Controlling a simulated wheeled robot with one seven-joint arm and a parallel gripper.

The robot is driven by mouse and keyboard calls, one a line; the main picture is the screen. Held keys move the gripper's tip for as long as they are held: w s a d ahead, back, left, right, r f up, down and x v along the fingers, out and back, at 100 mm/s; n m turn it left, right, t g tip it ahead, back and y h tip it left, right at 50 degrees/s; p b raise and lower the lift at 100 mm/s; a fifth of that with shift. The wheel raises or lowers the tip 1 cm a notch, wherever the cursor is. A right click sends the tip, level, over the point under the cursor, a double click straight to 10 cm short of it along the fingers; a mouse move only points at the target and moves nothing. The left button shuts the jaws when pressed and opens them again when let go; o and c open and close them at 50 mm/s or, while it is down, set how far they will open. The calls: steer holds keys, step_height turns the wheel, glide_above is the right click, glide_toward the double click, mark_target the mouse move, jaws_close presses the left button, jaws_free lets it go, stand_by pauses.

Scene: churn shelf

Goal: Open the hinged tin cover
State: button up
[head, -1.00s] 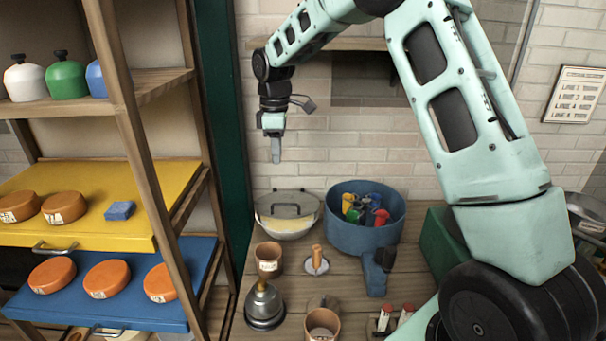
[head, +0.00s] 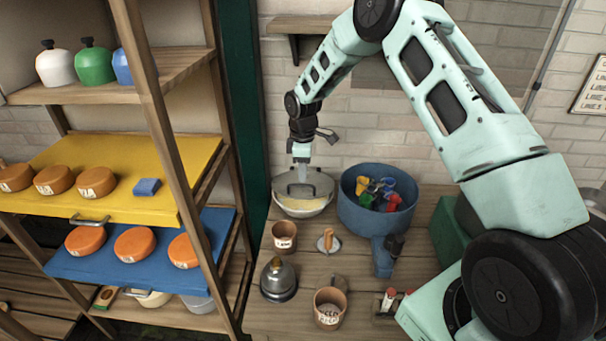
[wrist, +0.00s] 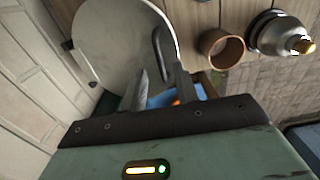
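The tin (head: 303,209) is a round, pale container on the bench, against the back wall. Its grey cover (head: 322,187) carries a dark bar handle and looks down or nearly down; a cream area shows at the front. In the wrist view the cover (wrist: 112,45) is a large pale disc, with the curved handle (wrist: 160,45) close to the fingertips. My gripper (head: 303,174) points down just above the handle. In the wrist view its two fingers (wrist: 161,82) are apart, with nothing seen held. Whether a finger touches the handle, I cannot tell.
A blue tub (head: 365,215) with coloured items stands right of the tin. A brown cup (head: 284,237), a wooden-handled tool (head: 328,241), a metal bell (head: 278,280) and another cup (head: 329,309) stand in front. A shelf rack (head: 165,110) rises on the left.

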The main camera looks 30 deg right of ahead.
steer(key=shift+f+p, duration=0.45)
steer(key=shift+f, duration=1.35)
jaws_close()
